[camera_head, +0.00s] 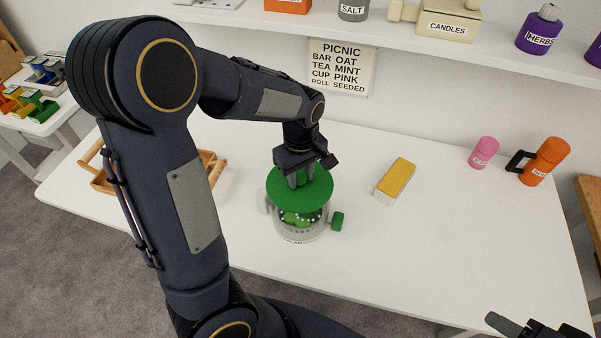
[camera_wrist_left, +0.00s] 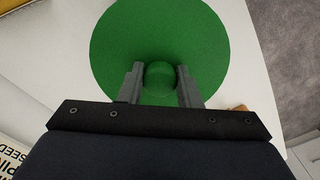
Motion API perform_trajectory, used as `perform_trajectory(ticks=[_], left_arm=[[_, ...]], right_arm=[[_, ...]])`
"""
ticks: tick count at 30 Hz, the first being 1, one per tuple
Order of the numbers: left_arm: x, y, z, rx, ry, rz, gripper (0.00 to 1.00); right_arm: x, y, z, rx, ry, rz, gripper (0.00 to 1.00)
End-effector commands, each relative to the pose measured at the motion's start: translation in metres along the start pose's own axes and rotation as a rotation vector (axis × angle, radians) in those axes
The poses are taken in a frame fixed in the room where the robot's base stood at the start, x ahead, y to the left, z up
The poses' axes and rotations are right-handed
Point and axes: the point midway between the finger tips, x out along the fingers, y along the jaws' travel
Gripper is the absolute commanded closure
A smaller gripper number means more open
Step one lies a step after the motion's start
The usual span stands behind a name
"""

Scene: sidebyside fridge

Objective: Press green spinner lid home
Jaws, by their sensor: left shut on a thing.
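The green spinner lid (camera_head: 300,190) is a round disc with a central knob, held above the clear spinner bowl (camera_head: 299,230). Green contents show through the bowl below the lid's front edge, so the lid looks apart from the rim. The bowl has a green side knob (camera_head: 337,221) on its right. My left gripper (camera_head: 300,180) is shut on the lid's knob. In the left wrist view the two fingers flank the round knob (camera_wrist_left: 159,75) on the lid (camera_wrist_left: 120,45). My right gripper (camera_head: 515,326) is partly cut off at the lower right, away from the bowl.
A yellow-topped block (camera_head: 396,180) lies right of the bowl. A pink canister (camera_head: 483,152) and an orange jug (camera_head: 545,162) stand further right. A wooden crate (camera_head: 213,165) sits left, partly behind my arm. The table front is clear.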

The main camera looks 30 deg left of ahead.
Motion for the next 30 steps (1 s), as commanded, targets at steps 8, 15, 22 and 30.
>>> perform_trajectory(ticks=[8, 15, 22, 30], left_arm=[[0.028, 0.0, 0.0, 0.0, 0.0, 0.0, 0.86], [0.049, 0.0, 0.0, 0.0, -0.001, -0.001, 0.86], [0.054, 0.0, 0.0, 0.0, 0.0, 0.0, 0.86], [0.054, 0.0, 0.0, 0.0, 0.0, 0.0, 0.86]], right_arm=[[0.018, 0.008, 0.009, 0.0, -0.001, 0.0, 0.51], [0.031, 0.014, 0.016, 0.0, -0.001, 0.0, 0.51], [0.034, 0.016, 0.017, 0.0, -0.001, 0.0, 0.51], [0.034, 0.015, 0.017, 0.0, 0.0, 0.0, 0.51]])
